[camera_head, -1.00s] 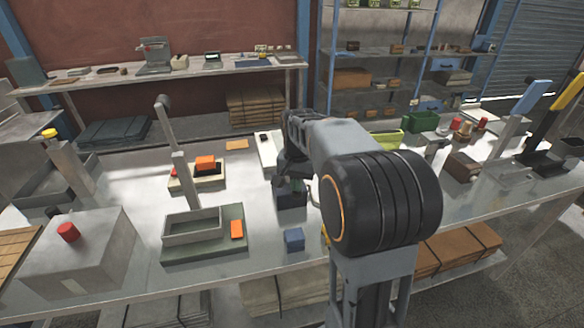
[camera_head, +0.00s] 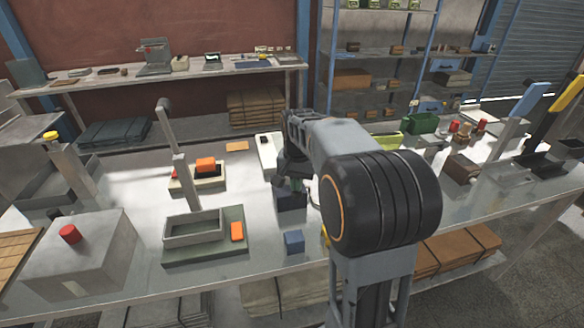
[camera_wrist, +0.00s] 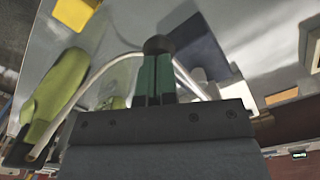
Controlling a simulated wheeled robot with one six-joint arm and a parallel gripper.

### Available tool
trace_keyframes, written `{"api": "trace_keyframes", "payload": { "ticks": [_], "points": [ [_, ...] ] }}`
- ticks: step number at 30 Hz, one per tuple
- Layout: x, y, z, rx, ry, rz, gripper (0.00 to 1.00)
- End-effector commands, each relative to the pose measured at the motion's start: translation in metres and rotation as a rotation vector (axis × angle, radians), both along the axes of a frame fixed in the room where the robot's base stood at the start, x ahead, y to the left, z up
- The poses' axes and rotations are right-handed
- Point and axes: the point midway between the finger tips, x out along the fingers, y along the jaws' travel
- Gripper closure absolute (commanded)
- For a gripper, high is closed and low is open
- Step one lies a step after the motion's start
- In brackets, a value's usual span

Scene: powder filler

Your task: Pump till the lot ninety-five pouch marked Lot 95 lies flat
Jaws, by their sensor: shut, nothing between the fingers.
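My gripper (camera_wrist: 156,62) is shut, its two green fingers together with nothing between them. A dark round knob (camera_wrist: 158,44) shows just past the fingertips; I cannot tell whether they touch it. A pale curved tube (camera_wrist: 120,62) arches behind the fingers. A yellow-green thing (camera_wrist: 52,95) lies to the left in the wrist view; I cannot tell whether it is the pouch. No Lot 95 marking is readable. In the head view my gripper (camera_head: 292,183) is low over the bench, by a dark blue block-like thing (camera_head: 291,200), and my arm hides much around it.
Upright levers stand at left and right. Bare bench shows left of my gripper.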

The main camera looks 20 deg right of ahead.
Motion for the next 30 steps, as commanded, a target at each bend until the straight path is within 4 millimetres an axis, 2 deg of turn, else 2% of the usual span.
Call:
{"api": "trace_keyframes", "payload": {
  "ticks": [30],
  "points": [
    [0.002, 0.0, 0.022, 0.0, 0.0, 0.0, 1.0]
  ]
}}
